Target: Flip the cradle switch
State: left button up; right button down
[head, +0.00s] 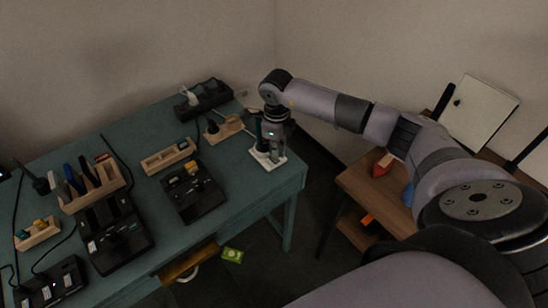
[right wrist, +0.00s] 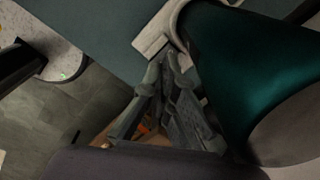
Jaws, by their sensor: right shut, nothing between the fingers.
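The pale cradle (head: 267,160) stands near the right end of the teal table, with a dark upright thing (head: 257,130) at it. In the right wrist view the cradle's light edge (right wrist: 153,35) lies at the fingertips, and a big dark green rounded body (right wrist: 255,65) fills the right side. My right gripper (head: 273,146) is over the cradle, pointing down. Its fingers (right wrist: 167,57) are together and empty, at or very near the cradle's edge; I cannot tell whether they touch. I cannot make out the switch. My left gripper is not in view.
The teal table (head: 150,126) holds a black power strip (head: 204,98), a wooden block with a plug (head: 222,129), a wooden tray (head: 169,157), a black device (head: 194,192) and cables. A wooden side table (head: 358,186) stands at right. A green packet (head: 232,255) lies below the table.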

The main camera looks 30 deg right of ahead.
aim_at(276, 160)
jog(key=shift+f+b, duration=0.85)
jog(key=shift+f, duration=0.25)
dwell(0.3)
jog(key=shift+s+r, duration=0.1)
jog(key=shift+r+p, duration=0.7)
jog(key=shift+r, duration=0.1)
jog(key=shift+r+p, duration=1.6)
jog(key=shift+r, duration=1.05)
